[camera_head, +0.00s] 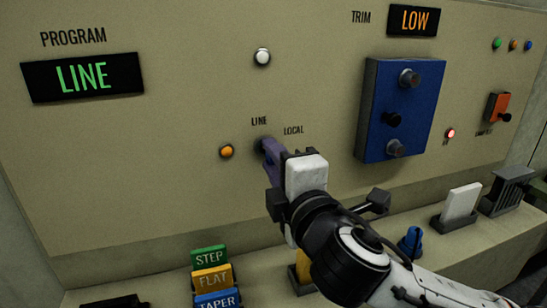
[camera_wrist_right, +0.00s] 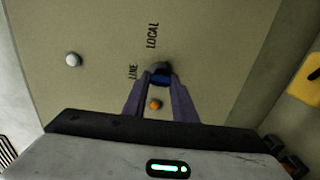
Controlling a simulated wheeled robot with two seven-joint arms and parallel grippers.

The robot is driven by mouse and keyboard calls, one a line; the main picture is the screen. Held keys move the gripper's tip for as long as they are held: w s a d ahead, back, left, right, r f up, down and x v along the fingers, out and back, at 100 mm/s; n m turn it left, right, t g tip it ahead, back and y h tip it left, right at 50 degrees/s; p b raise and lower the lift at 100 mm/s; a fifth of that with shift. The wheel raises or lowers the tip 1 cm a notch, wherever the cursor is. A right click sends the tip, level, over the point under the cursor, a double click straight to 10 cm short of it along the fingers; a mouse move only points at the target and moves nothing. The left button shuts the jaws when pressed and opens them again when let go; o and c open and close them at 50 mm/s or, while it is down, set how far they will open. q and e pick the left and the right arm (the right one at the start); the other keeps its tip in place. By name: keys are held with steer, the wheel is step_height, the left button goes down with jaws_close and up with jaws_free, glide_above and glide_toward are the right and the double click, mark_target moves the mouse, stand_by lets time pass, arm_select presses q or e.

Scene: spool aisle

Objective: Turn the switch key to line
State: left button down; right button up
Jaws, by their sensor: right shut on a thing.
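The switch key (camera_wrist_right: 161,79) is blue and sits in a dark round switch (camera_head: 260,143) on the beige panel, between the labels LINE (camera_head: 259,121) and LOCAL (camera_head: 293,130). My right gripper (camera_head: 270,148) reaches the switch from the front, and its purple fingers are shut on the key. In the head view the fingers hide most of the key; in the wrist view its blue part shows between the fingertips (camera_wrist_right: 159,86). The PROGRAM display (camera_head: 83,78) reads LINE in green. My left gripper is not in view.
An amber button (camera_head: 226,151) and a white button (camera_head: 262,57) are near the switch. A blue box (camera_head: 377,110) with knobs stands out at right. STEP (camera_head: 208,256), FLAT and TAPER cards stand on the ledge below, with a blue part (camera_head: 411,241) and a white block (camera_head: 461,203).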

steer(key=o, duration=1)
steer(key=shift+o, duration=0.2)
steer(key=b+v, duration=0.1)
steer(key=v, duration=0.9)
steer(key=shift+s, duration=0.15)
